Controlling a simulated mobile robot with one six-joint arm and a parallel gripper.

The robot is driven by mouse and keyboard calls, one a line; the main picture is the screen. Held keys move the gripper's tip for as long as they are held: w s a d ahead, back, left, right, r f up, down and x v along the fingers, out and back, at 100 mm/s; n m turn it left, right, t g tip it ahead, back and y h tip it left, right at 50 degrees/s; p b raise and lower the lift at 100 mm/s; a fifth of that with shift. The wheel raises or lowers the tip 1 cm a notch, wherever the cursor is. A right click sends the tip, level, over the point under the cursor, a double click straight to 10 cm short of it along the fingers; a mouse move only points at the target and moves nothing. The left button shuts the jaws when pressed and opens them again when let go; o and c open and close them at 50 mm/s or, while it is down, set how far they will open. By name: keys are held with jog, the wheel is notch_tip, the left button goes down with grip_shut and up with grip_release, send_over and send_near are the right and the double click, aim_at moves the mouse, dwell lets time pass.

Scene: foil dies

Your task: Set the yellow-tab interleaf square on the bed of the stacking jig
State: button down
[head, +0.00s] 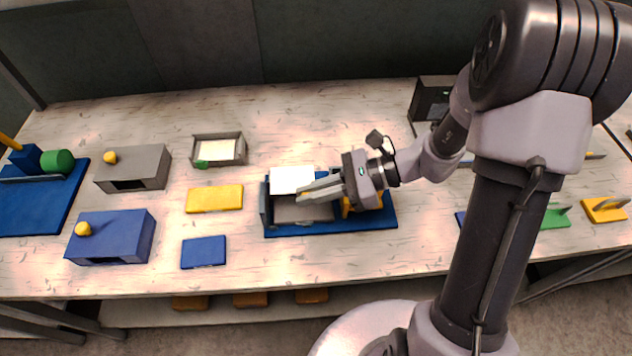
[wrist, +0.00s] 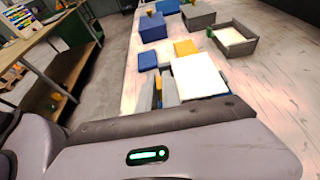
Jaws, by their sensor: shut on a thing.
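My gripper (head: 303,193) is shut on a white sheet, the interleaf (head: 291,179), and holds it over the stacking jig. The interleaf also shows in the wrist view (wrist: 199,77), to the right of the fingers. The gap between sheet and bed is unclear.
A grey tray (head: 241,151) with white sheets and a green tab stands behind left. A yellow plate (head: 215,198), a blue plate (head: 204,252), a grey block (head: 133,167) and a blue block (head: 111,237) with yellow knobs lie left. The bench is bare between them.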

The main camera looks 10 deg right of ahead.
jog(key=shift+s+a+f+b, duration=0.1)
jog(key=shift+s+f+b, duration=0.2)
jog(key=shift+f, duration=0.35)
jog(key=shift+s+a+f+b, duration=0.1)
jog(key=shift+s+f+b, duration=0.15)
jog(key=shift+f, duration=0.35)
jog(key=shift+r, duration=0.15)
jog(key=shift+s+f, duration=0.1)
jog(key=shift+f, duration=0.1)
jog(key=c, duration=1.5)
grip_release()
jog(key=shift+c, duration=0.2)
